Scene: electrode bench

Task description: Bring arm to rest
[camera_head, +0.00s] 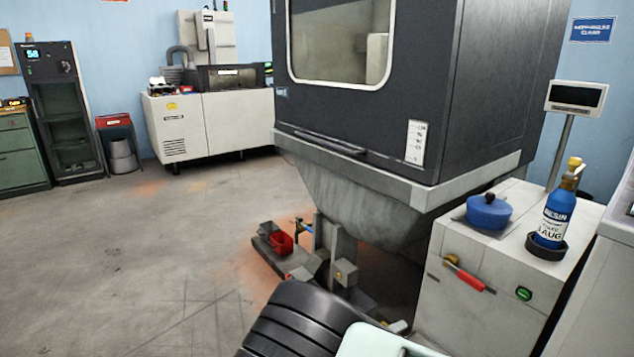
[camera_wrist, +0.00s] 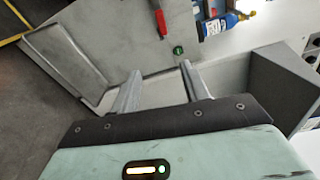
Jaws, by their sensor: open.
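My gripper (camera_wrist: 159,80) shows in the wrist view with its two grey fingers apart and nothing seen held between them. It is in front of the side of a pale grey cabinet, which also shows in the head view (camera_head: 455,310). A dark arm section and a pale green casing of mine fill the bottom of the head view. The fingertips cannot be made out there. Whether the fingers touch anything cannot be told.
A large dark machine (camera_head: 490,90) stands behind. Open floor (camera_head: 130,260) lies left.

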